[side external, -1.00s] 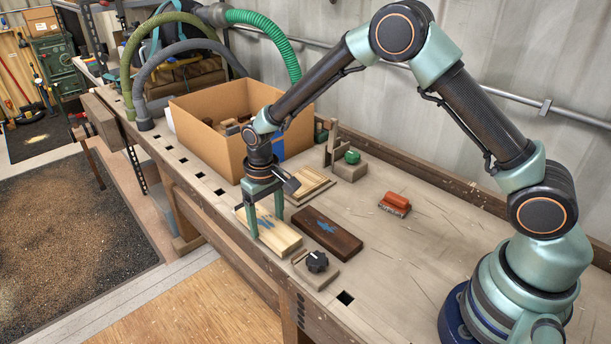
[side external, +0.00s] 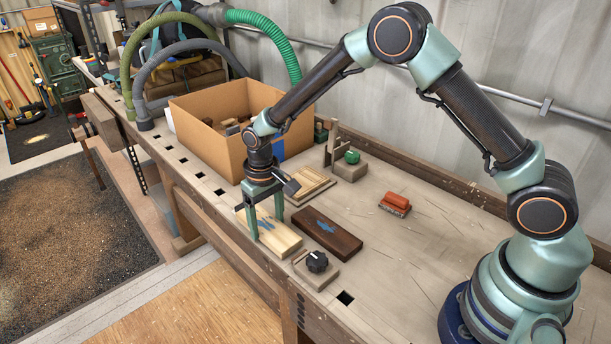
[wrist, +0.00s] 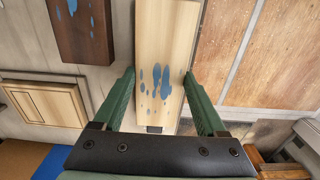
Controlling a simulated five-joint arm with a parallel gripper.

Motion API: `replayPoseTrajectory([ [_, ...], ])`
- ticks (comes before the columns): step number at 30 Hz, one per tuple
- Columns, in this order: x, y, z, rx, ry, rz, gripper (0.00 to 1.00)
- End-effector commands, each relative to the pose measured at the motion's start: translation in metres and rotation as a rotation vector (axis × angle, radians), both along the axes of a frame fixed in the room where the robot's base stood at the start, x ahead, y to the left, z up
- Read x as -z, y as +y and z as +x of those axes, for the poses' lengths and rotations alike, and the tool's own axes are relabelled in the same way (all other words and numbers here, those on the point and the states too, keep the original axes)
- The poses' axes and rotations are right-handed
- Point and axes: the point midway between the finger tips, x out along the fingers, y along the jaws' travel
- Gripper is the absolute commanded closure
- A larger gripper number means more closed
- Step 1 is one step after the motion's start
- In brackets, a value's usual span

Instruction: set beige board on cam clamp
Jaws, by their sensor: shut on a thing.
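The beige board (side external: 284,240) is a pale wooden block with blue paint splotches, lying flat near the bench's front edge. My gripper (side external: 267,230) points down with one finger on each long side, shut on the board. The wrist view shows the board (wrist: 166,35) between the fingers (wrist: 160,76). A small wooden base with a black knob (side external: 317,261) sits just right of the board. A wooden fixture with a green knob (side external: 351,157) stands farther back. I cannot tell which of these two is the cam clamp.
A dark brown board with blue splotches (side external: 325,234) lies close beside the beige one. A framed wooden panel (side external: 311,182) lies behind. A cardboard box (side external: 205,137) stands at back left. The bench right of centre is mostly clear.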

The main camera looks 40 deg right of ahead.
Motion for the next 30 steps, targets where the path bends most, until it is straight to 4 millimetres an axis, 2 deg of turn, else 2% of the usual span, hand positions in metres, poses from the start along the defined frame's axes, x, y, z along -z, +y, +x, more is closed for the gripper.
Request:
replayPoseTrajectory([
  [15,0.0054,0.0001,0.0003,0.0,0.0,0.0,0.88],
  [16,0.0054,0.0001,0.0003,0.0,-0.001,0.0,0.18],
  [17,0.0053,0.0001,0.0003,0.0,-0.001,0.0,0.07],
  [18,0.0053,0.0001,0.0003,0.0,-0.001,0.0,0.0],
  [25,0.005,0.0,0.0001,0.0,0.0,0.0,0.0],
  [30,-0.0034,0.0001,0.0006,0.0,-0.002,0.0,0.0],
])
